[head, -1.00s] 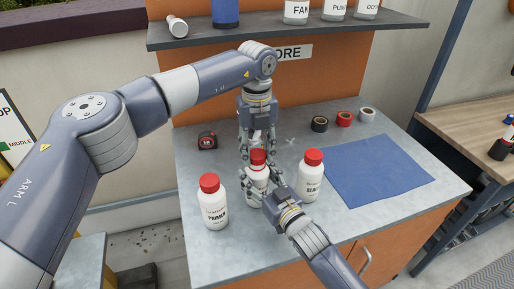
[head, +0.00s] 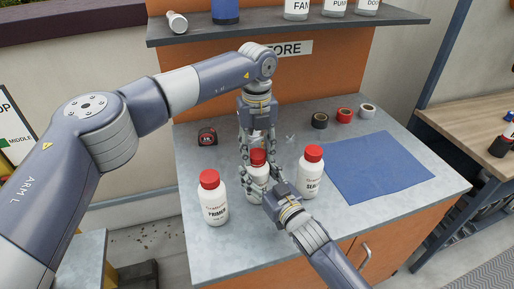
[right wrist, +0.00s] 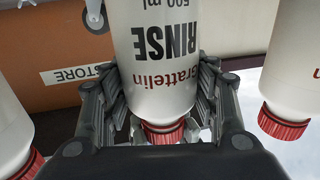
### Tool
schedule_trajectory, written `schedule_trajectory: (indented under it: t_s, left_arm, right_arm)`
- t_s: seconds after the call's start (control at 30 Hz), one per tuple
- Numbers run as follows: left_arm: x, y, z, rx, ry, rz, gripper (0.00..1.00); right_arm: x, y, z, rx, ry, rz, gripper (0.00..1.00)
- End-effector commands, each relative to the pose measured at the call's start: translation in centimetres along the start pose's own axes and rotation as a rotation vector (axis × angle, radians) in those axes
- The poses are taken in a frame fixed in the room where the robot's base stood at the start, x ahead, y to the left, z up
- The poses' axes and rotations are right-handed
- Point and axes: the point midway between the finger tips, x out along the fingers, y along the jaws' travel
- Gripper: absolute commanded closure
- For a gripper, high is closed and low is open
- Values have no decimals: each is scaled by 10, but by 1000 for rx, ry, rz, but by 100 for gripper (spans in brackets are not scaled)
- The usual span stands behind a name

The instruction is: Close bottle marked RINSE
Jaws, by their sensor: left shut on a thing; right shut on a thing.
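The RINSE bottle (head: 257,173) is white with a red cap (head: 258,157) and stands upright on the grey worktop between two similar bottles. In the right wrist view the bottle (right wrist: 163,60) appears upside down, its label readable and its cap (right wrist: 163,133) at the bottom. My right gripper (head: 262,190) is shut on the bottle's body from the front right, with fingers on both sides. My left gripper (head: 256,150) points down from above and is shut on the red cap. The fingers partly hide the cap, so its seating cannot be told.
The PRIMER bottle (head: 213,203) stands close on the left and the SEALER bottle (head: 310,175) close on the right, both red-capped. A tape measure (head: 207,137), tape rolls (head: 344,115) and a blue mat (head: 375,170) lie on the worktop (head: 240,238). A shelf (head: 280,30) crosses behind.

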Motion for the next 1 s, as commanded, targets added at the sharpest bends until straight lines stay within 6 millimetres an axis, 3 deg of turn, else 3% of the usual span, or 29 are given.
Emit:
schedule_trajectory:
  t_s: [0.17, 1.0]
  left_arm:
    - [-1, 0, 0, 136, 0, 0, 69]
    - [0, 0, 1, 1575, 2, 3, 69]
  right_arm:
    - [0, 0, 0, 0, 0, 0, 100]
    - [0, 0, 1, 0, -2, 1, 100]
